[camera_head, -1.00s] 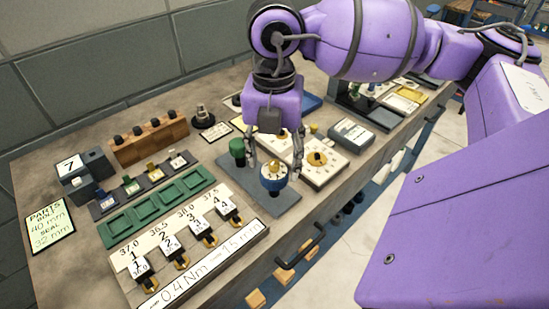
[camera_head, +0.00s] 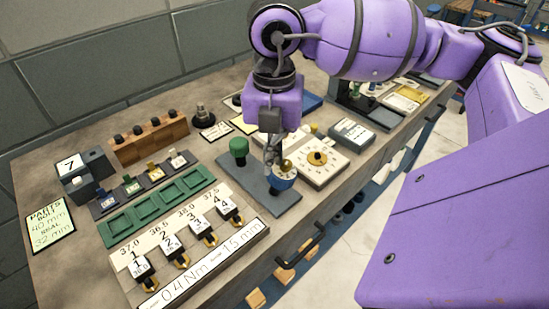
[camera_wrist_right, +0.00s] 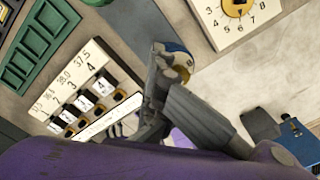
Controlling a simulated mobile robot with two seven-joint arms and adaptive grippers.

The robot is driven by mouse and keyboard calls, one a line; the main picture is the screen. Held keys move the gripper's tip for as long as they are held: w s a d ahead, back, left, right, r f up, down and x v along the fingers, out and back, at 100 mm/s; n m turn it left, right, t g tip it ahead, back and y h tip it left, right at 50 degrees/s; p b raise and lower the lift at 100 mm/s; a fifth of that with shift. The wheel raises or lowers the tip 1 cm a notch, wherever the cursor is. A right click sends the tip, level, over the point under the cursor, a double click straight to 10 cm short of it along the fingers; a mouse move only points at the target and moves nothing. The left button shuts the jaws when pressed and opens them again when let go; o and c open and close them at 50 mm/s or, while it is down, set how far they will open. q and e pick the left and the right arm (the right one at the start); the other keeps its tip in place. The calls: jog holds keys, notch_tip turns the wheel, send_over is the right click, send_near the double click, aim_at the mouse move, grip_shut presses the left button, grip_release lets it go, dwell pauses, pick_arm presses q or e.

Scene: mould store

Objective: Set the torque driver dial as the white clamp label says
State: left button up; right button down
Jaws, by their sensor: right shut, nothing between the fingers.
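A round blue body with a pale top and a yellow part (camera_head: 284,181) stands on a grey plate (camera_head: 284,204). It also shows partly in the right wrist view (camera_wrist_right: 178,48), behind my fingers. My right gripper (camera_head: 272,165) is shut and empty, its fingertips at the blue body's top; I cannot tell whether they touch. The fingers hide part of the top and its setting. A white strip label (camera_head: 204,268) on the front of the clamp board reads "0.4 Nm" and "15 mm"; its small words are illegible. My left gripper is not in view.
A pale numbered plate with a yellow knob (camera_head: 317,158) lies just right. A green knob (camera_head: 239,147) stands behind on the grey plate. Several numbered clamps (camera_head: 171,246) stand on the white board, with a green tray (camera_head: 154,207) behind. The bench edge is near.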

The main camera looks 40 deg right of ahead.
jog(key=n+b, duration=0.1)
jog(key=n, duration=0.3)
jog(key=shift+s, duration=0.1)
dwell(0.5)
jog(key=c, duration=1.2)
grip_release()
jog(key=shift+o, duration=0.2)
